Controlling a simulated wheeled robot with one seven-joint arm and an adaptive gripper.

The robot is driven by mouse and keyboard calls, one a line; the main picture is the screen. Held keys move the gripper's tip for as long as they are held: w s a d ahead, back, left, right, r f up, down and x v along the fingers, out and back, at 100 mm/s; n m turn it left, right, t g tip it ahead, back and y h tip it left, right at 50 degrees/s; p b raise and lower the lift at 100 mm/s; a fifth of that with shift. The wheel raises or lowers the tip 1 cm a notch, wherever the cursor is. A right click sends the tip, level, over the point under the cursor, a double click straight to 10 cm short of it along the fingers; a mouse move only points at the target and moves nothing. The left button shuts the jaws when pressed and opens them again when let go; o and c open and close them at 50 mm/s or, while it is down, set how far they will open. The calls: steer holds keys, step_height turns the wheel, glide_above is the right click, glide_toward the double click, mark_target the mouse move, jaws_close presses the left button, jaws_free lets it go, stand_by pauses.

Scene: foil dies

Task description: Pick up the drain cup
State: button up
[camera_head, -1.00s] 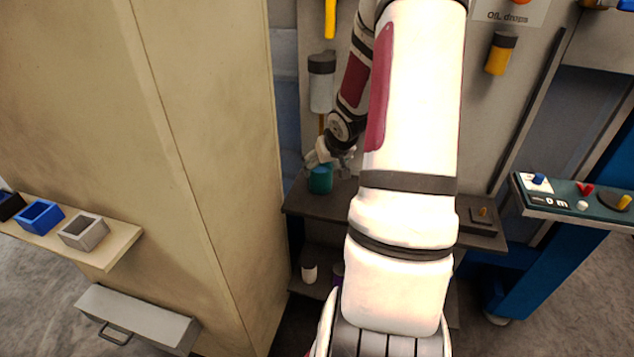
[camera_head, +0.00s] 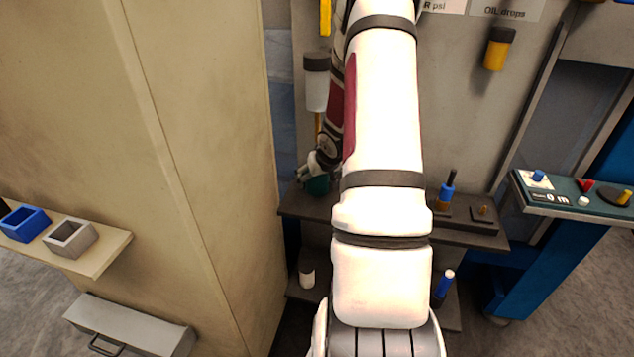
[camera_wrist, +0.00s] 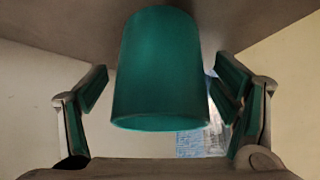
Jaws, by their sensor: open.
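The drain cup looks to be the teal-green cup (camera_head: 318,185) at the left end of the dark upper shelf in the head view. In the wrist view the green cup (camera_wrist: 160,72) fills the middle of the picture, between the two fingers. My gripper (camera_wrist: 162,95) is open, with a finger on each side of the cup and a visible gap on both sides. In the head view my gripper (camera_head: 316,170) is at the cup and partly covers it. My arm hides the middle of the shelf.
A white cup (camera_head: 307,275) and a blue-and-white item (camera_head: 444,285) stand on the lower shelf. A tall beige cabinet (camera_head: 190,150) is close on the left. A clear bowl (camera_head: 317,88) hangs above.

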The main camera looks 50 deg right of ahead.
steer(key=c, duration=1.4)
steer(key=shift+r, duration=0.1)
